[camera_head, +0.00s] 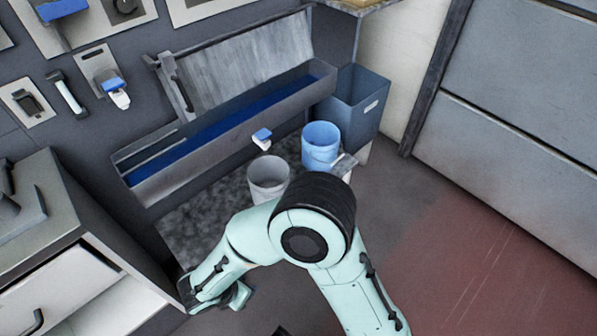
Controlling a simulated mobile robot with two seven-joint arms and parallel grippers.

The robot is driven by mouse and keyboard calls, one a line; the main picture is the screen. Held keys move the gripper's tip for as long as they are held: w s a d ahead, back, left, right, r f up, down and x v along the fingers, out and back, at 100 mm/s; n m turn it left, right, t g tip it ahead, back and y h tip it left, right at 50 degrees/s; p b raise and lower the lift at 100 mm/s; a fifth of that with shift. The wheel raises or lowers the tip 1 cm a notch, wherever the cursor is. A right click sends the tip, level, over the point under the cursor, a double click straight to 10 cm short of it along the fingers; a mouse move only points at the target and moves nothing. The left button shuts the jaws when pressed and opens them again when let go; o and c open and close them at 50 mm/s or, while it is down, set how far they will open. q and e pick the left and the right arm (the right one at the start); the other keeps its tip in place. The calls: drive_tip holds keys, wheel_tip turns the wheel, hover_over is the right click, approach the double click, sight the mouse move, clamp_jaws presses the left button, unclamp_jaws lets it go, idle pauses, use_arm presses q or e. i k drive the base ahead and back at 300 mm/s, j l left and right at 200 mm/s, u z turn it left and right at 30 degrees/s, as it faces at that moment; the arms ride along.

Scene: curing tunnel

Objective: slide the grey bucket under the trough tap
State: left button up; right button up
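The grey bucket (268,178) stands upright on a dark speckled patch in front of the trough, open end up, its lower part hidden by my arm. The trough (225,138) runs along the wall, with blue inside and its grey lid raised. The trough tap (262,138), with a blue handle and white body, is on the trough's front, above and slightly behind the bucket in this view. A teal arm of mine with a black joint crosses in front of the bucket. I cannot make out fingertips of either gripper.
A blue bucket (321,145) stands just right of the grey one, and a dark blue-grey bin (355,105) is behind it. A small light grey piece (345,165) shows beside the blue bucket. A cabinet (75,245) stands at left. The reddish floor at right is clear.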

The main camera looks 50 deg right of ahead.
sight(267, 177)
drive_tip(key=l, duration=0.5)
drive_tip(key=k+l+u, duration=0.1)
drive_tip(key=l, duration=0.45)
drive_tip(key=i+l, duration=0.6)
drive_tip(key=l, duration=0.15)
drive_tip(key=u, duration=0.05)
